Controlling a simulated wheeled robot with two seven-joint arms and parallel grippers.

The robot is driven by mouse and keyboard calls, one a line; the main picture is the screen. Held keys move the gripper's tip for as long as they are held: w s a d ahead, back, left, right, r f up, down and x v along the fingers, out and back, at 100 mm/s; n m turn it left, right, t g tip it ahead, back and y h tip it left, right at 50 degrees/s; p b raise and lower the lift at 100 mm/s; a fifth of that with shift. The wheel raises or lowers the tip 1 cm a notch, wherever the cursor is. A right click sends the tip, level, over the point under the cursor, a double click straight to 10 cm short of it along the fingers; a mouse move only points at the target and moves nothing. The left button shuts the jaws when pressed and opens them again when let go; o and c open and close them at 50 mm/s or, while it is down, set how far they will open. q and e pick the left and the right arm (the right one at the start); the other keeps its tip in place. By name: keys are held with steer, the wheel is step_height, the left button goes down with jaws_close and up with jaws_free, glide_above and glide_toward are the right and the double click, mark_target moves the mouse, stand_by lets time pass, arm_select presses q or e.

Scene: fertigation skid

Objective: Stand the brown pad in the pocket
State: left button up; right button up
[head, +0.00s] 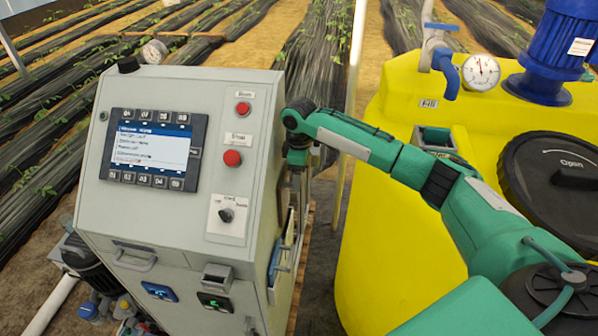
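The grey control cabinet (185,190) stands left of the middle. On its right side wall is a narrow holder (284,262) with blue edges, seen steeply from the side; I take it for the pocket. Thin upright sheet-like edges show at its top, but I cannot tell whether one is the brown pad. My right arm reaches in from the right, and its wrist end points down beside the cabinet's upper right edge. My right gripper (297,158) is small and dark there, above the holder. Its fingers are too obscured to tell open from shut. My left gripper is not in view.
A yellow tank (380,240) with a black lid (560,178), a gauge (481,72) and a blue pump (556,50) fills the right. A pale upright pole (355,75) stands behind the arm. A narrow gap of floor separates cabinet and tank.

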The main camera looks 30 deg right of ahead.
steer(key=shift+w+f, duration=0.1)
steer(key=shift+f, duration=0.55)
step_height(320, 180, down, 14)
steer(key=b, duration=0.9)
steer(key=shift+f+b, duration=0.2)
steer(key=shift+b, duration=0.2)
stand_by(0.4)
steer(key=o, duration=1.6)
steer(key=shift+c, duration=0.2)
